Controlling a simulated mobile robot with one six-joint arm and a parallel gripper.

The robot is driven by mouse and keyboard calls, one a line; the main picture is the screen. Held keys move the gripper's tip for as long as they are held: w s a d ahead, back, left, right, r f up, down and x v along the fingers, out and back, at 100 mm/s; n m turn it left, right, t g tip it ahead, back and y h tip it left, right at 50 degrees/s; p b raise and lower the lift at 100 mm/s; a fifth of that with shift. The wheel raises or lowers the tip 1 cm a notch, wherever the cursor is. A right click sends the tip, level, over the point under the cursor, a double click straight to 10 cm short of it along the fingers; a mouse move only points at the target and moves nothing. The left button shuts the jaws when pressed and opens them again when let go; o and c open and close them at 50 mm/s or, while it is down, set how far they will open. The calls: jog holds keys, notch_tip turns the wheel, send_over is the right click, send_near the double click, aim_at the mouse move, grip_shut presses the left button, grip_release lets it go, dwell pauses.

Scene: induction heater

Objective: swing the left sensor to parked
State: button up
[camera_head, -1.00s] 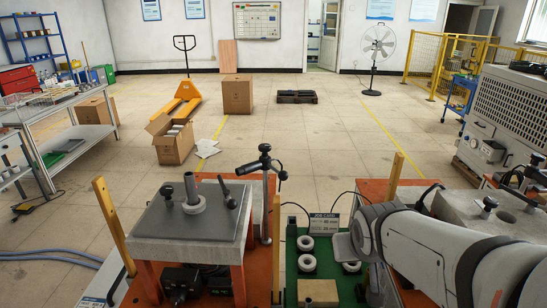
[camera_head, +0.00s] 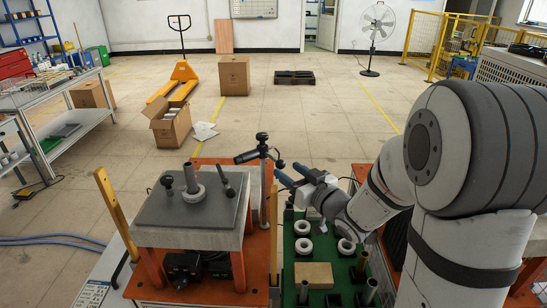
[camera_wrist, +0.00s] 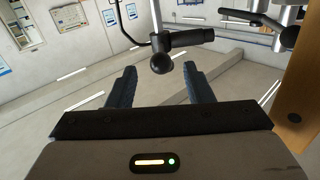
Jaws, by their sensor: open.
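The left sensor (camera_head: 247,156) is a black barrel on a slim metal post beside the left heater. Nothing is between the fingers that I can see; contact cannot be told.
The left heater's grey top (camera_head: 180,215) carries a metal tube in a ring and black knobs. A wooden post (camera_head: 112,215) stands at left. A green tray (camera_head: 300,275) with white rings and a tan block lies below my gripper.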

aim_at(273, 159)
jog(key=p+x, duration=0.2)
jog(key=x, duration=0.5)
jog(key=shift+w+a, duration=0.2)
jog(key=shift+w, duration=0.05)
jog(key=shift+c, duration=0.4)
grip_shut()
